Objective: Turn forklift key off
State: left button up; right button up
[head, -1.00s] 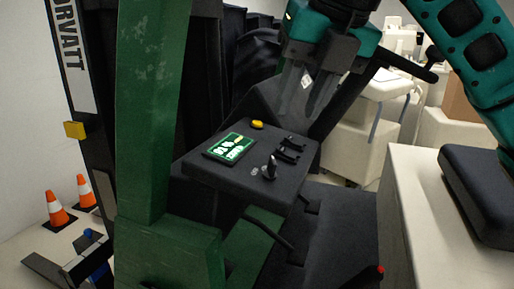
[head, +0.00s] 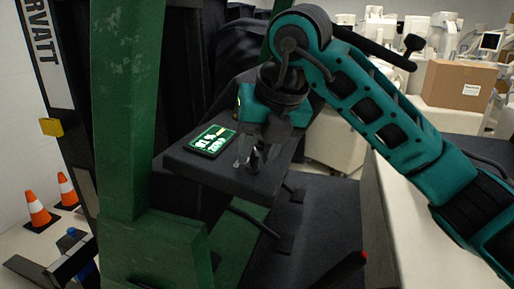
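The forklift's dark control panel (head: 190,163) carries a lit green display (head: 211,141). The small dark key (head: 253,162) stands at the panel's near right part and is mostly hidden by my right gripper (head: 252,164). My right gripper points down over the panel, its fingers apart, one on each side of the key. I cannot tell whether the fingers touch it. The yellow button and black levers on the panel are hidden behind the gripper. My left gripper is not in view.
A thick green forklift post (head: 125,110) stands left of the panel. A pale cart top (head: 385,200) lies at the right under my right arm. Orange cones (head: 38,210) stand on the floor at far left. A cardboard box (head: 459,84) is at the back right.

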jog(key=shift+f, duration=0.1)
jog(key=shift+c, duration=0.3)
grip_shut()
jog(key=shift+n, duration=0.3)
jog(key=n+y+b, duration=0.1)
jog(key=n+b, duration=0.1)
jog(key=n, duration=0.1)
jog(key=shift+w+n, duration=0.1)
jog(key=shift+n, duration=0.2)
jog(key=n+g, duration=0.1)
jog(key=n, duration=0.2)
jog(key=shift+d+n+y, duration=0.1)
jog(key=shift+n+y, duration=0.2)
jog(key=shift+y, duration=0.1)
jog(key=n+g, duration=0.1)
jog(key=n, duration=0.3)
jog(key=shift+w+y, duration=0.1)
jog(key=shift+y, duration=0.2)
jog(key=shift+n, duration=0.4)
